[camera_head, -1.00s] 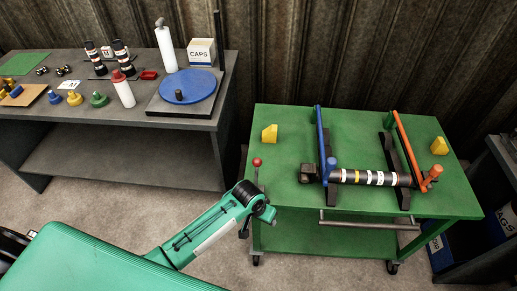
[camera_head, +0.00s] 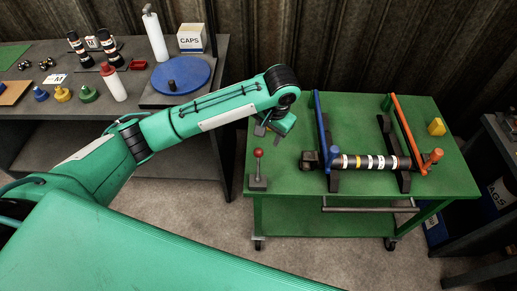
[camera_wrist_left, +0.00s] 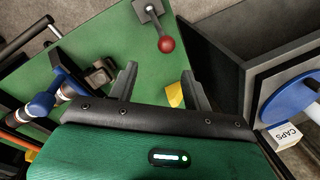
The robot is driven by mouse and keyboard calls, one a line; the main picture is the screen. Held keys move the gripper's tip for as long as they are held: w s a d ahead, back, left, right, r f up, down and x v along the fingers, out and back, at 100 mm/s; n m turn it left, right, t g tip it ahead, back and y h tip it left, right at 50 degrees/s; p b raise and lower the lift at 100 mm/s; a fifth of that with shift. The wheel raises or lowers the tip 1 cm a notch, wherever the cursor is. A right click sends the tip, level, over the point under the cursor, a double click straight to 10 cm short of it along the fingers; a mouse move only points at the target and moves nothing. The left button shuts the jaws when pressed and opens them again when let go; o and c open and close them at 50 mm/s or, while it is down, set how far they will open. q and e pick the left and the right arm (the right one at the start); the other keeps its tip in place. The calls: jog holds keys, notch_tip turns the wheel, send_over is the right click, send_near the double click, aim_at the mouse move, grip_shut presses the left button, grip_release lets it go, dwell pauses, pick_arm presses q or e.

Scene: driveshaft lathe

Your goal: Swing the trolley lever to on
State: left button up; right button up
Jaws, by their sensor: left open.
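The trolley lever (camera_head: 258,165) is a short rod with a red ball knob on a dark base. It stands nearly upright at the left front corner of the green trolley (camera_head: 300,187). In the left wrist view the red knob (camera_wrist_left: 166,44) lies beyond the fingertips. My left gripper (camera_head: 269,136) hangs above and just behind the knob in the head view, apart from it. In the left wrist view the fingers of the gripper (camera_wrist_left: 158,73) are spread with nothing gripped between them. My right gripper is not in view.
On the trolley are a blue bar (camera_head: 321,125), an orange bar (camera_head: 408,130), a banded shaft (camera_head: 370,162) and a yellow block (camera_head: 437,127). A grey bench at the left carries a blue disc (camera_head: 181,76), a white bottle (camera_head: 116,88) and a CAPS box (camera_head: 190,39).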

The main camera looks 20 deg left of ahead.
aim_at(259, 150)
pick_arm(q)
jog(key=a+f, duration=0.1)
jog(key=f, duration=0.3)
jog(key=a+f+p, duration=0.1)
jog(key=f, duration=0.2)
jog(key=w+a+f+p, duration=0.1)
jog(key=f, duration=0.3)
jog(key=shift+f, duration=0.3)
jog(key=shift+w+a+f, duration=0.1)
jog(key=shift+f, duration=0.4)
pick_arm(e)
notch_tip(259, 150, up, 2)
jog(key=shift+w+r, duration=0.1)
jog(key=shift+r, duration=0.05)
pick_arm(q)
jog(key=c, duration=0.3)
grip_shut()
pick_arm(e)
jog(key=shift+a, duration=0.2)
